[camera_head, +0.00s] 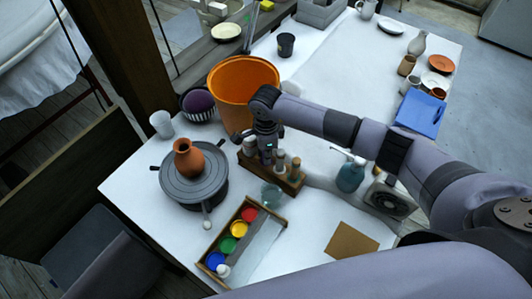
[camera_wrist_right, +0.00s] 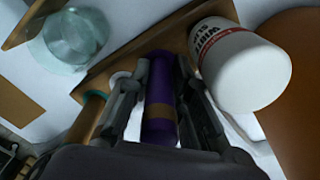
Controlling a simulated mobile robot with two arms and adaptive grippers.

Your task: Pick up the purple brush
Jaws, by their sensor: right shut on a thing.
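The purple brush (camera_wrist_right: 160,100) shows in the right wrist view as a purple handle with a brownish band. My right gripper (camera_wrist_right: 162,85) is shut on it, with one dark finger on each side. In the head view my right gripper (camera_head: 267,150) is over the wooden holder (camera_head: 290,184) on the white table. The brush is hidden behind the gripper there. I cannot tell whether the brush is still in the holder. My left gripper is not in view.
A white labelled bottle (camera_wrist_right: 240,65) stands close beside the gripper. An orange bucket (camera_head: 243,85) is just behind it. A glass jar (camera_head: 272,196), a paint tray (camera_head: 243,243) and a spray bottle (camera_head: 350,175) are nearby. A clay vase (camera_head: 188,158) stands on a wheel (camera_head: 195,185).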

